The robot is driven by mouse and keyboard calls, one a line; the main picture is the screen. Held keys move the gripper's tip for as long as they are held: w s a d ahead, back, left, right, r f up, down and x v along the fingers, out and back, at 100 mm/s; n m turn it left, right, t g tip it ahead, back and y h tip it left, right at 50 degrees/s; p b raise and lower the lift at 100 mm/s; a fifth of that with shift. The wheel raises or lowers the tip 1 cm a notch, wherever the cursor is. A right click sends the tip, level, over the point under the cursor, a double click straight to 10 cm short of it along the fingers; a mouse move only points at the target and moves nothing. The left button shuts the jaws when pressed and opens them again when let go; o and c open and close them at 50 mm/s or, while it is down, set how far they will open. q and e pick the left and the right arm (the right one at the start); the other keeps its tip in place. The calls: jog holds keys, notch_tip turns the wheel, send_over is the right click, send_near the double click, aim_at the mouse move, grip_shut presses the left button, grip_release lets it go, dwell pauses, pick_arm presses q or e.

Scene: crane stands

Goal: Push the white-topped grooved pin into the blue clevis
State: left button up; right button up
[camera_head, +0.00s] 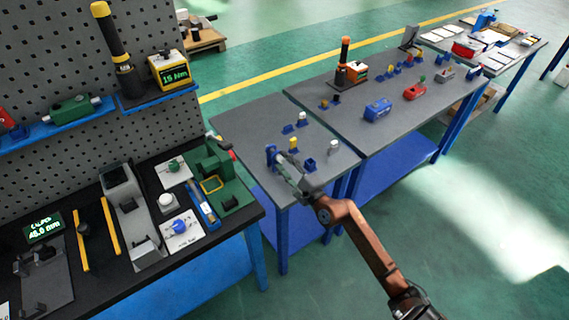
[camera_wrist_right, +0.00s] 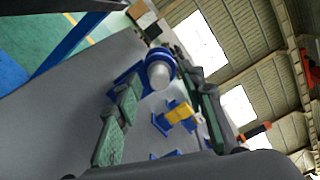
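My right gripper (camera_head: 279,168) reaches over the near grey table; its green-padded fingers (camera_wrist_right: 160,85) stand apart in the right wrist view. A white-ended cylinder (camera_wrist_right: 160,73) with a blue round body lies between and just beyond the fingertips; I see no clear grip on it. The upright blue clevis-like part (camera_head: 271,154) shows at the fingertips in the head view. Which piece is the grooved pin is too small to tell; another white-topped piece (camera_head: 333,146) stands to the right. My left gripper is not in view.
A yellow block (camera_head: 293,143) and a small blue bracket (camera_head: 310,163) stand near the gripper. More blue pieces (camera_head: 302,119) are at the table's back. A second grey table (camera_head: 340,110) with several parts adjoins on the right. A green fixture (camera_head: 212,170) stands on the black bench at left.

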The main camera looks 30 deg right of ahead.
dwell(0.3)
jog(key=shift+s+d+p, duration=0.2)
jog(key=shift+s+p, duration=0.4)
jog(key=shift+s, duration=1.9)
jog(key=shift+s+f, duration=0.1)
jog(key=shift+s, duration=0.1)
jog(key=s, duration=1.1)
jog(key=shift+s+d, duration=0.35)
jog(key=shift+d, duration=0.1)
